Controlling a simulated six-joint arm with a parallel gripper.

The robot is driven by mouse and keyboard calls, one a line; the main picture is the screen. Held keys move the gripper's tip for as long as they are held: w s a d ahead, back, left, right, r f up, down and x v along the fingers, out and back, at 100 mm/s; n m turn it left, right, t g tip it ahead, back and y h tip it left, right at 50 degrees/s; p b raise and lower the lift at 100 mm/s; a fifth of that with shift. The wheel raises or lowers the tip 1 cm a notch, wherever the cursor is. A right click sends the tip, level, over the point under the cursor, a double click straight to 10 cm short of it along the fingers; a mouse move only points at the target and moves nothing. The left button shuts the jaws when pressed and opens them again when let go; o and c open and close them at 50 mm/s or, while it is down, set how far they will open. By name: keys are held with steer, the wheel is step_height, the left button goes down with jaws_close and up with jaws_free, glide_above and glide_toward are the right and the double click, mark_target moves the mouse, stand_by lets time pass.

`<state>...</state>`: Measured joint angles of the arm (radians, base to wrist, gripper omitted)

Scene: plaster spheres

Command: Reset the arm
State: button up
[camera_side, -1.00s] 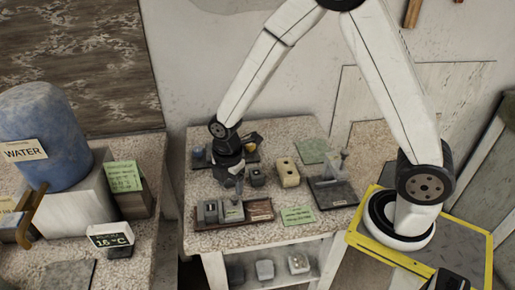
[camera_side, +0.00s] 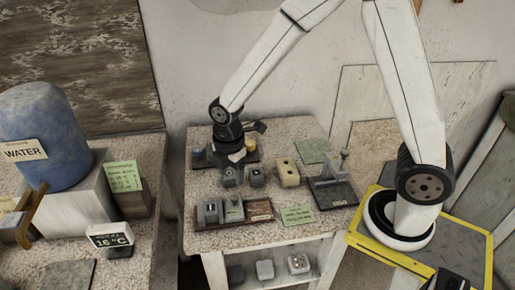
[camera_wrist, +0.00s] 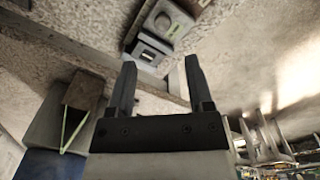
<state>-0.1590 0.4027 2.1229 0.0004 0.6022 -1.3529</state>
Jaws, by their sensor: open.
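My gripper (camera_wrist: 160,78) is open in the wrist view, with its two dark fingers apart and nothing between them. In the side view my dark wrist is above the back part of the speckled worktable (camera_side: 270,232), raised off it and tilted. The fingertips are hard to make out there. A brown tray (camera_side: 262,213) with grey blocks (camera_side: 210,212) stands at the table's front left, apart from my gripper. Grey blocks also show beyond the fingers in the wrist view (camera_wrist: 166,22).
A cream block (camera_side: 287,172), a dark stand (camera_side: 335,193) and a green note (camera_side: 298,216) are on the table. A yellow item (camera_side: 251,144) is behind my wrist. A blue water drum (camera_side: 45,138) and a temperature display (camera_side: 110,240) are on the left bench.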

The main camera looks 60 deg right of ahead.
steer(key=shift+s+d+r+m, duration=0.3)
steer(key=shift+s+d+m, duration=0.15)
steer(key=shift+m, duration=0.55)
steer(key=s+d+r+m+t, duration=0.2)
steer(key=s+d+m, duration=0.3)
steer(key=m, duration=1)
steer(key=s, duration=0.3)
steer(key=shift+r, duration=0.35)
